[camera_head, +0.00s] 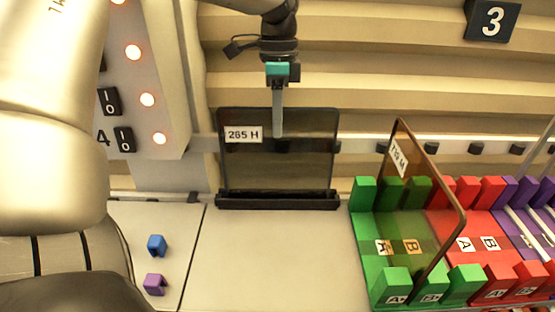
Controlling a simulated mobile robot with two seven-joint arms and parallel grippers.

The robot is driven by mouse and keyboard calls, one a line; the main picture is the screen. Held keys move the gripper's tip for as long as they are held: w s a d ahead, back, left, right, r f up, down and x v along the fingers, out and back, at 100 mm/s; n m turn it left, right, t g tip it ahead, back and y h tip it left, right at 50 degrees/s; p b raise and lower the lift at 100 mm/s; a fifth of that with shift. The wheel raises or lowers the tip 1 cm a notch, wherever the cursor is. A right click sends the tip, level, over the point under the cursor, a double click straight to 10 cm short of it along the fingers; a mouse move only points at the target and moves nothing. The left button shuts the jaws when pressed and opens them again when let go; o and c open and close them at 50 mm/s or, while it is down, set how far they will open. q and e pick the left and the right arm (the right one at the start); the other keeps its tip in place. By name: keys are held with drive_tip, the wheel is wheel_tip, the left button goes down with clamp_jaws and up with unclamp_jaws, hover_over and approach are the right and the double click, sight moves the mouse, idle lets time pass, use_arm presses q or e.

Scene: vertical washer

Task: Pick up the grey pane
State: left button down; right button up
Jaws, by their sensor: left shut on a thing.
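The grey pane (305,160) is a dark, see-through sheet with a white label reading "265 H". It stands upright, with its lower edge at a black holder (277,201) at the back of the light worktop. My left gripper (278,133) comes down from above with teal and grey parts. It is shut on the upper middle of the pane, with one grey finger in front of it. The rear finger cannot be made out clearly. My right gripper is not in view.
A brown-edged pane (430,190) stands tilted in a green slotted rack (390,275) to the right. Red (480,240) and purple racks follow. Blue (157,245) and purple (154,284) small blocks lie left. The worktop's middle is clear.

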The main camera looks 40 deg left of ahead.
use_arm(q)
drive_tip(key=shift+w+r, duration=0.1)
drive_tip(key=shift+r, duration=0.1)
idle(0.3)
drive_tip(key=shift+r, duration=0.4)
wheel_tip(320, 180, up, 19)
idle(0.4)
